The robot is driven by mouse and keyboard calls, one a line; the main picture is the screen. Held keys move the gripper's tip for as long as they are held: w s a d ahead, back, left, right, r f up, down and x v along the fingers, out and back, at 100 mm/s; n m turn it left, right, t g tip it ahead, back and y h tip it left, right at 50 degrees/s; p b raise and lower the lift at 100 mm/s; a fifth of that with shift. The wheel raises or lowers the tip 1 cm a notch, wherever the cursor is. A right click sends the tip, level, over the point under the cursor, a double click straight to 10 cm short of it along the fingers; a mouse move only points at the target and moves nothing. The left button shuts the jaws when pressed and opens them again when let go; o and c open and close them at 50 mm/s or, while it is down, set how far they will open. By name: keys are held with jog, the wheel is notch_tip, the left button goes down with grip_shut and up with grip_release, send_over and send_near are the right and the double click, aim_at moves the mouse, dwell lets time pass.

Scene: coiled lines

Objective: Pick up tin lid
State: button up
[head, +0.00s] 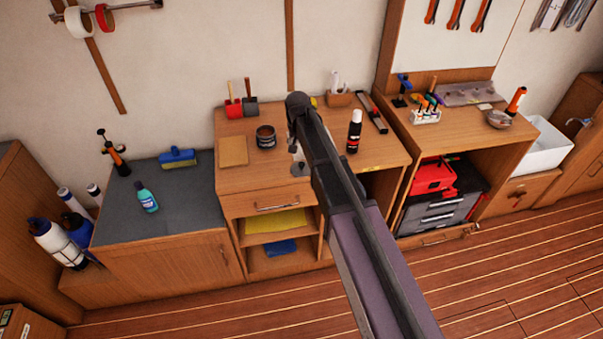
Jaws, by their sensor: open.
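A flat grey disc, which looks like the tin lid (300,170), lies on the wooden workbench near its front edge, left of my forearm. My arm reaches up from the bottom of the head view and bends down over the bench. My gripper (295,149) is partly hidden by the arm and sits just above and behind the disc as seen here. It is open, and nothing shows in it. The gap between the gripper and the disc cannot be judged. An open dark tin (266,138) stands to the left.
On the workbench (230,180) are a tan sheet (233,151), two brushes or scoops (242,107) at the back, and a black bottle (354,132) right of my arm. A lower grey counter (185,195) holds a teal bottle (147,197) and a blue brush (178,158).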

aim_at(302, 164)
jog(key=shift+w+f+b, duration=0.2)
jog(key=shift+f+b, duration=0.9)
jog(key=shift+f, duration=0.15)
jog(key=shift+w+f+b, duration=0.2)
jog(key=shift+f+b, duration=0.85)
jog(key=shift+f, duration=0.15)
jog(key=shift+w+d+f+b, duration=0.1)
jog(key=shift+f+b, duration=0.75)
jog(key=shift+w+d+f+b, duration=0.15)
jog(key=shift+f+b, duration=0.7)
jog(key=shift+w+d+f+b, duration=0.1)
jog(key=shift+f+b, duration=0.75)
jog(key=c, duration=1)
